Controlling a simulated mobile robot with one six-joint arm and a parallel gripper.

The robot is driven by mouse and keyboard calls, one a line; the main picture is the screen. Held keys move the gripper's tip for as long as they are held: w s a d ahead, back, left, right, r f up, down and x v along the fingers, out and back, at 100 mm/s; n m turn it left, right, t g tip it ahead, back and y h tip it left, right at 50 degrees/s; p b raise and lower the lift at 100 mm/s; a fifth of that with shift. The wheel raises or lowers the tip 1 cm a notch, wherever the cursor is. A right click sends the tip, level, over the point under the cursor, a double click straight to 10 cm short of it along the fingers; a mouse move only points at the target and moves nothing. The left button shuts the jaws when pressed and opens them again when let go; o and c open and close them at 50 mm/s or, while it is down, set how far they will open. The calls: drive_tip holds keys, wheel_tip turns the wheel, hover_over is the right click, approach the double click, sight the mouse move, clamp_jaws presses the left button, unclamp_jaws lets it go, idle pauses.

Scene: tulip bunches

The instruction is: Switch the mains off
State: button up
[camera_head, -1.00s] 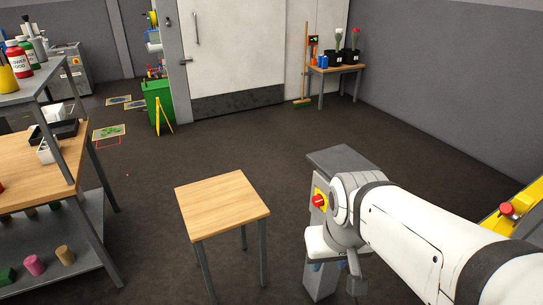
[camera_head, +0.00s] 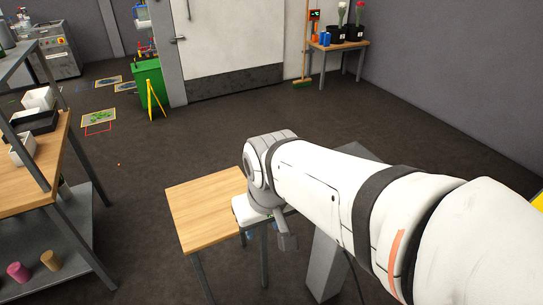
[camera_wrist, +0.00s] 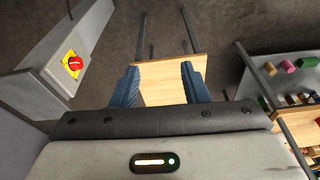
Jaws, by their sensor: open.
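The mains switch is a red rotary knob (camera_wrist: 74,63) on a yellow plate, set on the face of a grey pedestal (camera_wrist: 40,75) at the upper left of the wrist view. In the head view the grey pedestal (camera_head: 325,268) is partly behind my arm, and its red knob is hidden. My gripper (camera_wrist: 160,82) is open with nothing between its blue fingers. It is to the side of the switch, apart from it, and points down toward a small wooden table. In the head view it hangs near that table's right edge, mostly hidden by my wrist.
The small wooden table (camera_head: 205,205) stands just left of the pedestal. A shelf unit (camera_head: 65,235) with coloured cylinders is further left. A green bin (camera_head: 149,85) and a plant table (camera_head: 340,46) are at the back.

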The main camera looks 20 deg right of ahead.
drive_tip(key=o, duration=0.4)
drive_tip(key=shift+m+t+y, duration=0.5)
drive_tip(key=shift+m+t, duration=0.2)
drive_tip(key=shift+t, duration=0.1)
drive_tip(key=w+a, duration=0.1)
drive_tip(key=w, duration=0.1)
drive_tip(key=w+a+f+b, duration=0.1)
drive_tip(key=w, duration=0.1)
drive_tip(key=w+a+f, duration=0.1)
drive_tip(key=w, duration=0.1)
drive_tip(key=shift+w+a+f, duration=0.15)
drive_tip(key=shift+w+a, duration=0.05)
drive_tip(key=shift+w, duration=0.15)
drive_tip(key=shift+o, duration=0.5)
drive_tip(key=w+f+m+t+b, duration=0.1)
drive_tip(key=w+f+m+t, duration=0.1)
drive_tip(key=w, duration=0.7)
drive_tip(key=shift+f+b, duration=0.35)
drive_tip(key=shift+f, duration=0.2)
drive_tip(key=w+d+f+m+t+h+b, duration=0.3)
drive_tip(key=w+d+f+m+h, duration=0.5)
drive_tip(key=w+d+f, duration=0.5)
drive_tip(key=s+d+f+m+g+h+b, duration=0.4)
drive_tip(key=s+d+f+m+g+h, duration=0.4)
drive_tip(key=s+d+f+h, duration=0.3)
drive_tip(key=w+d+f, duration=0.1)
drive_tip(key=d, duration=0.7)
drive_tip(key=shift+w+d+p, duration=0.15)
drive_tip(key=shift+w+p, duration=0.1)
drive_tip(key=shift+p, duration=0.15)
